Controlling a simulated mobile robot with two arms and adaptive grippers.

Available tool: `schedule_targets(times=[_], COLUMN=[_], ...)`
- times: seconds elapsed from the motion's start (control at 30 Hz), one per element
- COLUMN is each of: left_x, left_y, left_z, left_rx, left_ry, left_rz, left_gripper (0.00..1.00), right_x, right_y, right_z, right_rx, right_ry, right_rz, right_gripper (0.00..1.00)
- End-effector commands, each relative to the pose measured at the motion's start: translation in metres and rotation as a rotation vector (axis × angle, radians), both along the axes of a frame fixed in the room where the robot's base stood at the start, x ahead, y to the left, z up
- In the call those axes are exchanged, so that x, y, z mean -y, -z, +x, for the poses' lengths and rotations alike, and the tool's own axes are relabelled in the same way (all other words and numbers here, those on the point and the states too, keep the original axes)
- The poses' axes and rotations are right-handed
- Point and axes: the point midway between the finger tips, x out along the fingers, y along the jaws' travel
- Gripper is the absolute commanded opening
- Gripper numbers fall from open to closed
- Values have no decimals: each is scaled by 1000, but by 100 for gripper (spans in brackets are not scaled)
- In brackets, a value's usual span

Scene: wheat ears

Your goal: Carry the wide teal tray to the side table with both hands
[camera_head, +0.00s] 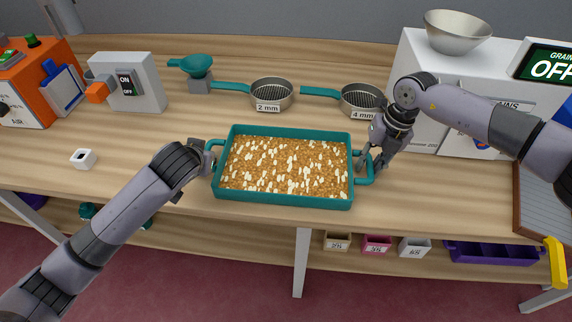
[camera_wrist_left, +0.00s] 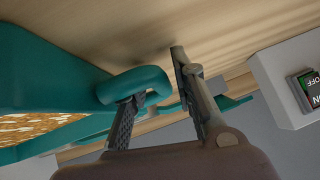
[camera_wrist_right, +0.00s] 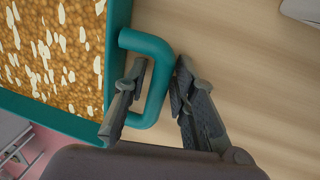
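The wide teal tray (camera_head: 285,198) rests on the wooden workbench, filled with brown grain and pale flecks. It has a loop handle at each short end. My left gripper (camera_head: 201,164) is at the left handle (camera_wrist_left: 135,84). In the left wrist view its fingers (camera_wrist_left: 152,78) stand apart, one at the loop's opening and one outside. My right gripper (camera_head: 371,163) is at the right handle (camera_head: 366,180). In the right wrist view its open fingers (camera_wrist_right: 157,72) straddle the handle's outer bar (camera_wrist_right: 162,85), one inside the loop, with gaps visible. No side table can be made out for certain.
Two sieves, 2 mm (camera_head: 270,92) and 4 mm (camera_head: 360,98), and a teal funnel (camera_head: 197,67) stand behind the tray. A switch box (camera_head: 128,80) and orange machine (camera_head: 30,85) are left. A white machine with a bowl (camera_head: 455,32) is right. Small bins sit on the lower shelf.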

Motion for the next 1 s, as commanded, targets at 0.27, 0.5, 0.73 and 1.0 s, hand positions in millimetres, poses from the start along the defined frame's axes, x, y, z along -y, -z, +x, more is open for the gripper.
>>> schedule_targets(times=[0.27, 0.5, 0.73, 1.0], left_x=[0, 0, 0, 0], left_y=[0, 0, 0, 0], left_z=[0, 0, 0, 0], left_rx=[0, 0, 0, -1], left_ry=[0, 0, 0, 1], left_rz=[0, 0, 0, 0], left_gripper=[23, 7, 0, 0], right_x=[0, 0, 0, 0], right_y=[0, 0, 0, 0], right_z=[0, 0, 0, 0], right_rx=[0, 0, 0, 0], right_ry=[0, 0, 1, 1], right_rz=[0, 0, 0, 0], right_gripper=[23, 7, 0, 0])
